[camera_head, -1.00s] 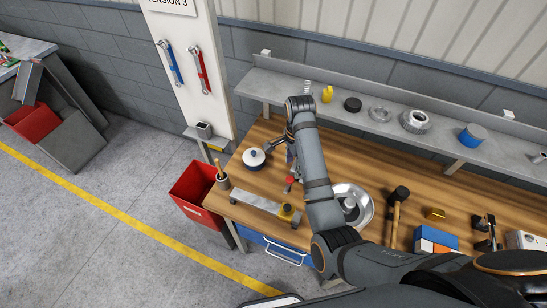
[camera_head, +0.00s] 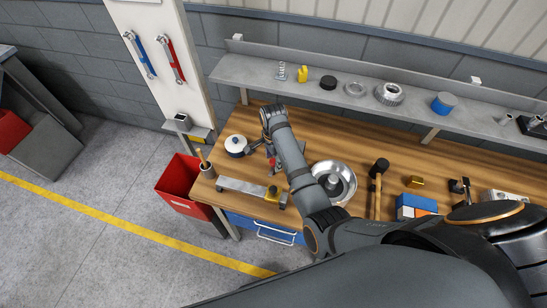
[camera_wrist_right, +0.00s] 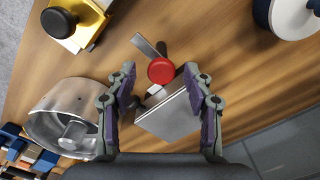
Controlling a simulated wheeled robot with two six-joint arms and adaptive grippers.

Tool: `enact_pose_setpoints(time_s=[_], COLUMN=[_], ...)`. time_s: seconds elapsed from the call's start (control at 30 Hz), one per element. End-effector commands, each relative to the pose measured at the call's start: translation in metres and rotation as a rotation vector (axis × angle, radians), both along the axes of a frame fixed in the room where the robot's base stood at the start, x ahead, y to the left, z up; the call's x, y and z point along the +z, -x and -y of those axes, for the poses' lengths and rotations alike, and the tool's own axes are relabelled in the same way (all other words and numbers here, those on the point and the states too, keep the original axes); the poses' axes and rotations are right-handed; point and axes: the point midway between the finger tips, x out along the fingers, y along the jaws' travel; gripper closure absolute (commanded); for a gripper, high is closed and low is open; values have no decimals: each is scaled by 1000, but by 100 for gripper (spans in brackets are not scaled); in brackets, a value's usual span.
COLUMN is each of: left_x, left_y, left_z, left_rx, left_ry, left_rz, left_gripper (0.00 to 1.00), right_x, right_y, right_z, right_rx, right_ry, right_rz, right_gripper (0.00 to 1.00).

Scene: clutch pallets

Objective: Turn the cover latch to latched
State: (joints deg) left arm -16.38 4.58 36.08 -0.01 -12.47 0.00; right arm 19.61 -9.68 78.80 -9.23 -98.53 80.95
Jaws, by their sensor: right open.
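A red round knob (camera_wrist_right: 161,70) sits by a flat metal strip (camera_wrist_right: 148,46) and a grey box-like metal part (camera_wrist_right: 172,115) on the bench. I take this to be the cover latch, but no label shows. The knob also shows small in the head view (camera_head: 271,162), partly hidden by my arm. My right gripper (camera_wrist_right: 159,71) is open. Its fingers stand on either side of the knob, with gaps visible, and it holds nothing. I cannot tell its exact height above the knob. My left gripper is not in view.
A yellow block with black knob (camera_head: 272,193) sits on a metal plate (camera_head: 240,186) near the front edge. A metal bowl (camera_head: 342,171) lies to the right. A shelf (camera_head: 320,88) runs behind; a red bin (camera_head: 180,178) is left.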

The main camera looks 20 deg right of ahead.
Motion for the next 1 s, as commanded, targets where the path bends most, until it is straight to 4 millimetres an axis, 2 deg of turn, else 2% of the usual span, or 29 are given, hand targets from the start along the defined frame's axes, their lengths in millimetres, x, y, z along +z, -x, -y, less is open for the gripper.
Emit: enact_pose_setpoints(time_s=[0.17,0.5,0.57,0.8,1.0], left_x=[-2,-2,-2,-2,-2], left_y=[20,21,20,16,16], left_z=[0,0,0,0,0], left_rx=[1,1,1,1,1], left_ry=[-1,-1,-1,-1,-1], left_rz=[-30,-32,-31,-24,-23], left_gripper=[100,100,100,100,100], right_x=[0,0,0,1,1], right_y=[0,0,0,0,0], right_z=[0,0,0,0,0], right_rx=[0,0,0,23,116], right_ry=[0,0,0,0,0], right_rz=[0,0,0,0,1], right_gripper=[48,94,100,100,100])
